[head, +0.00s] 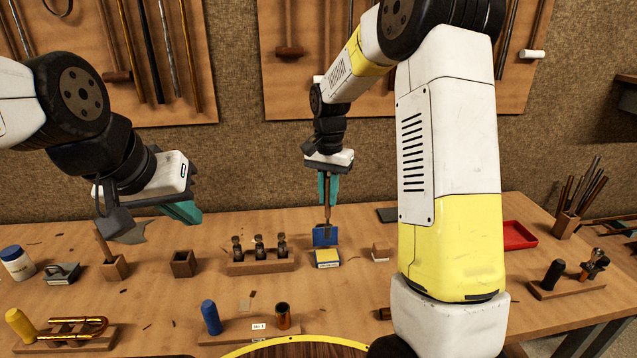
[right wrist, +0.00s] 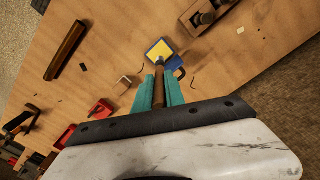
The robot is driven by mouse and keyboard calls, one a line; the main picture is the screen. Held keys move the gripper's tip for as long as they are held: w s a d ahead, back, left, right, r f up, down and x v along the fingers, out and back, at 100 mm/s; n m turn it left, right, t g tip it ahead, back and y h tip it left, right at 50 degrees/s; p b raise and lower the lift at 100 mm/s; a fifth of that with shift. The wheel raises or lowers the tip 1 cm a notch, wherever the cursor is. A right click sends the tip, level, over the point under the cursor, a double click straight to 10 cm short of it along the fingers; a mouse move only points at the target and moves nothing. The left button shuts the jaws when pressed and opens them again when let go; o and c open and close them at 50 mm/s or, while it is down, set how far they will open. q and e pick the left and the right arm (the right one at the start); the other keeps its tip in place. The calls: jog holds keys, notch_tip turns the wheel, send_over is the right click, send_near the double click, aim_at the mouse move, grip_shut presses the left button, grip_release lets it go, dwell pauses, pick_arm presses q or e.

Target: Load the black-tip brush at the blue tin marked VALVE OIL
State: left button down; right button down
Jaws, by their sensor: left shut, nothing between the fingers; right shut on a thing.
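My right gripper (head: 328,188) is shut on a thin brown-handled brush (head: 327,212), pointing down. In the head view, the blue tin (head: 326,236) has an upright blue part behind a yellow and white part. The brush's lower end is just in front of the blue part; I cannot tell if it touches. The marking is unreadable. My left gripper (head: 183,213) is shut and empty above the table.
A wooden block with several valves (head: 259,255) stands left of the tin, and a small pale-topped block (head: 380,252) right of it. A red tray (head: 518,235) lies further right. A wooden holder (head: 183,264) and a blue-handled tool (head: 211,317) stand nearby.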

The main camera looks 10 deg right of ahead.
aim_at(328, 218)
jog(key=shift+f, duration=2.95)
jog(key=shift+s+f, duration=0.1)
jog(key=shift+f, duration=0.5)
jog(key=shift+r, duration=3.6)
